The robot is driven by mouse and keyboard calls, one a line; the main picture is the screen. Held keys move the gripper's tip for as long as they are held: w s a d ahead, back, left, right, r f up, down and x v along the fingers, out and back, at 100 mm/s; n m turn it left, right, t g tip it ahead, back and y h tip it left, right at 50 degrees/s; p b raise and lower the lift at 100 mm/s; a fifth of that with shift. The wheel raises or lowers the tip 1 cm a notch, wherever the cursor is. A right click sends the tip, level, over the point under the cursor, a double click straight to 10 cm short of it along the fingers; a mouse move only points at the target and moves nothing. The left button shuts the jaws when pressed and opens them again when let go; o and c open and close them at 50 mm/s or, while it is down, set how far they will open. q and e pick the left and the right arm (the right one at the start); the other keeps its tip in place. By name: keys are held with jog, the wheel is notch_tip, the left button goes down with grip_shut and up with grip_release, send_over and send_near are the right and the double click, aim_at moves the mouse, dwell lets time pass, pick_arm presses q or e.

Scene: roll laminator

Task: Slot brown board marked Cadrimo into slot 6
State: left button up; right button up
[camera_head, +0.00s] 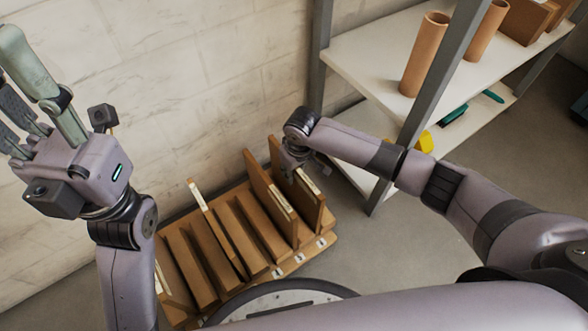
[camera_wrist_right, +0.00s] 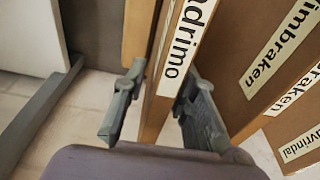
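The brown board marked "...drimo" (camera_wrist_right: 178,50) stands on edge, with its white label strip facing my right wrist camera. The start of the name is cut off. My right gripper (camera_wrist_right: 165,72) has one finger on each side of this board, with a narrow gap showing on the left side. In the head view, my right gripper (camera_head: 293,158) is at the tall boards at the rack's right end, its fingertips largely hidden. The wooden rack (camera_head: 290,265) sits low by the wall; its slot numbers are too small to read. My left gripper (camera_head: 28,112) is raised at the left, open and empty.
Other labelled boards (camera_wrist_right: 275,55) stand close on the right in the wrist view. Several boards (camera_head: 205,255) stand in the rack. A shelf unit (camera_head: 365,65) with cardboard tubes (camera_head: 425,55) stands at the right. The floor (camera_head: 350,235) right of the rack is clear.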

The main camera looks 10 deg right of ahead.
jog(key=shift+o, duration=0.8)
jog(key=r, duration=0.4)
jog(key=s+r, duration=0.1)
jog(key=r, duration=0.7)
jog(key=shift+s+d, duration=0.35)
jog(key=shift+f, duration=0.1)
